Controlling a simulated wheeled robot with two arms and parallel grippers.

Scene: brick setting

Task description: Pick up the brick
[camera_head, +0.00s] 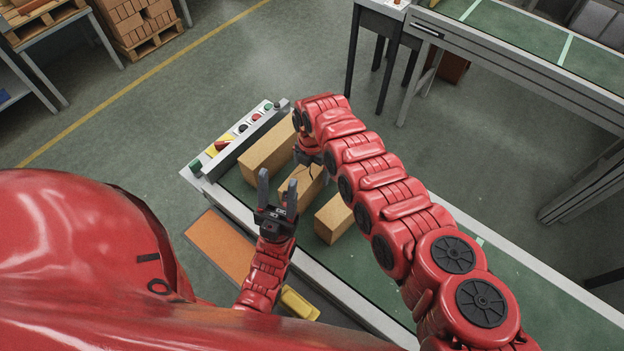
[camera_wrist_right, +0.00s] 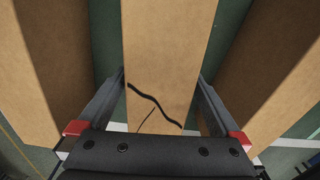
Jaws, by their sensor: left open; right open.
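The cracked tan brick (camera_head: 304,187) lies on the green conveyor between two other bricks. In the right wrist view a dark jagged crack crosses this brick (camera_wrist_right: 160,60). My right gripper (camera_wrist_right: 161,80) is open, with one finger on each side of the cracked brick; I cannot tell whether they touch it. In the head view my right arm partly hides this gripper and the brick's far end. My left gripper (camera_head: 277,181) is open and empty, fingers pointing up the picture, in front of the cracked brick's near end.
A tan brick (camera_head: 264,153) lies to the left and another (camera_head: 334,219) to the right, close to the fingers. A control panel (camera_head: 236,136) with buttons edges the conveyor (camera_head: 365,265). An orange-brown panel (camera_head: 220,245) and a yellow object (camera_head: 300,304) are at the near side.

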